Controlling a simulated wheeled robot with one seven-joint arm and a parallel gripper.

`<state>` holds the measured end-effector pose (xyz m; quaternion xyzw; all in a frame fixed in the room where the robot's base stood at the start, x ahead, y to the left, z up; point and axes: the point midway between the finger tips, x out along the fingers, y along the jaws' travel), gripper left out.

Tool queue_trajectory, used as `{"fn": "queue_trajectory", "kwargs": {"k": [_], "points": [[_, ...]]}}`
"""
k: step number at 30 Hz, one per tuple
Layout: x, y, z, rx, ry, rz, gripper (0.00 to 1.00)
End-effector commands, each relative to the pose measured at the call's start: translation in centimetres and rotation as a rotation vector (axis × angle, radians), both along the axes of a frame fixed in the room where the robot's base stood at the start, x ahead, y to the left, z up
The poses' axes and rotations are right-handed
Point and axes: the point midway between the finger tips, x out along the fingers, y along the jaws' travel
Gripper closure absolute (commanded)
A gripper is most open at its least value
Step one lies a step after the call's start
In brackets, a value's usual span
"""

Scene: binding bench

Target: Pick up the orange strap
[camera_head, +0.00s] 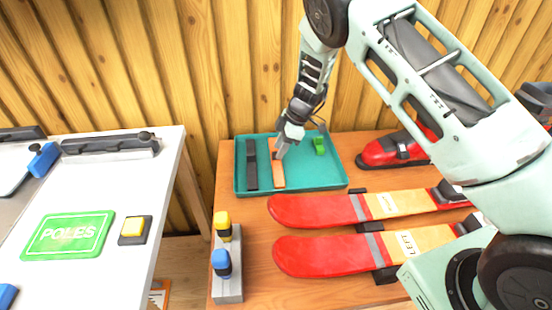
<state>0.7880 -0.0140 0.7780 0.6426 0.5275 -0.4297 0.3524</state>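The orange strap (278,174) lies in the teal tray (315,179) on the wooden bench, with its length running toward the front of the tray. My gripper (281,152) is over the far end of the strap, pointing down. The gripper covers that end, so I cannot tell whether its fingers touch the strap, or whether they are open or shut. A black strap (251,165) lies to the left of the orange one in the same tray. A small green piece (319,145) lies at the tray's back right.
Two red skis (310,209) lie across the bench in front of the tray. A red boot (385,152) stands to the right. A grey holder (229,289) with yellow and blue-handled tools is at the front left. A white table (140,185) stands left, across a gap.

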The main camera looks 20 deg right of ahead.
Motion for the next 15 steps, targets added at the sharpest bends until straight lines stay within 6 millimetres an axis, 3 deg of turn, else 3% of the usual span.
{"fn": "queue_trajectory", "kwargs": {"k": [6, 13, 15], "points": [[0.1, 0.8, -2.0, -0.001, 0.0, 0.001, 0.64], [0.2, 0.9, -2.1, 0.001, -0.001, 0.0, 0.64], [0.2, 0.9, -2.1, 0.001, -0.001, 0.0, 0.8]]}}
